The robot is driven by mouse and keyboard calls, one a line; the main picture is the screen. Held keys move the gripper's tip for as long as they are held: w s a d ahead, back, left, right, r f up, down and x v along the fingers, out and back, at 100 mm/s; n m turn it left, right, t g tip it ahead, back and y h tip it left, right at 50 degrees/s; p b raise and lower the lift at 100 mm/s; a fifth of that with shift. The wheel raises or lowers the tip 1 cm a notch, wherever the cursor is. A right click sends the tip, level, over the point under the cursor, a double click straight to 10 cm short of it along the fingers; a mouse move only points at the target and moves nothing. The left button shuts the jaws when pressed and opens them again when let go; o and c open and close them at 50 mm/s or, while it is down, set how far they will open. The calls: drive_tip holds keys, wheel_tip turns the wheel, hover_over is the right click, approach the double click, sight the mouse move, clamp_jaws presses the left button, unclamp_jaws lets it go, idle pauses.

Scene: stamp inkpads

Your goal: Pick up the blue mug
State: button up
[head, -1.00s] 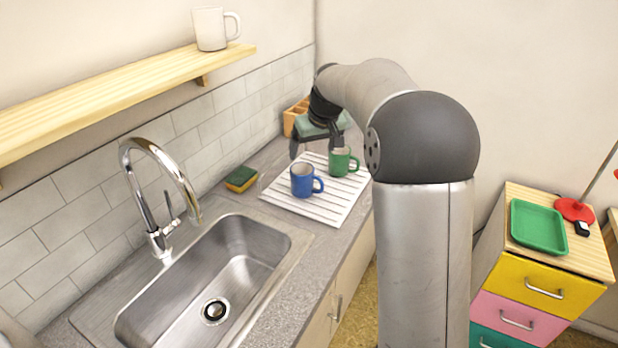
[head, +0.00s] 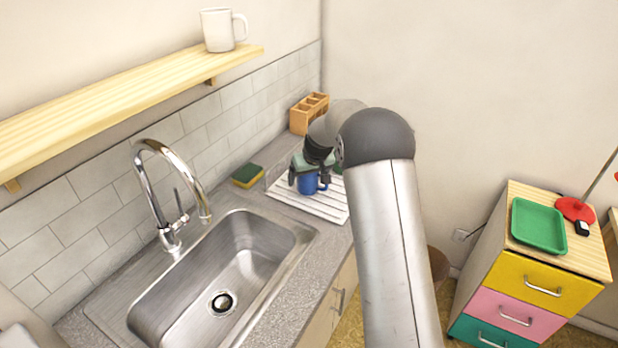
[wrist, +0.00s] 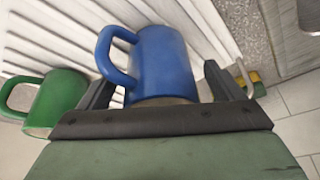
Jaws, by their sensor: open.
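The blue mug (head: 307,185) stands on the white slatted drying rack (head: 333,210) in the head view, partly hidden by my gripper. In the wrist view the blue mug (wrist: 165,62) lies between the two fingers of my gripper (wrist: 165,85), with its handle toward the left finger. My gripper (head: 307,178) is open. I cannot tell whether either finger touches the mug.
A green mug (wrist: 55,100) is close to the left finger; in the head view it is mostly hidden. A sponge (head: 247,176) lies left of the rack. The sink (head: 222,265) and faucet (head: 160,190) are in front. A wooden caddy (head: 309,112) stands behind.

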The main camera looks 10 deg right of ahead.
drive_tip(key=shift+w+a+f, duration=0.1)
drive_tip(key=shift+w+f, duration=0.1)
drive_tip(key=shift+f, duration=0.3)
drive_tip(key=c, duration=1.2)
drive_tip(key=shift+r, duration=0.1)
drive_tip(key=shift+c, duration=0.2)
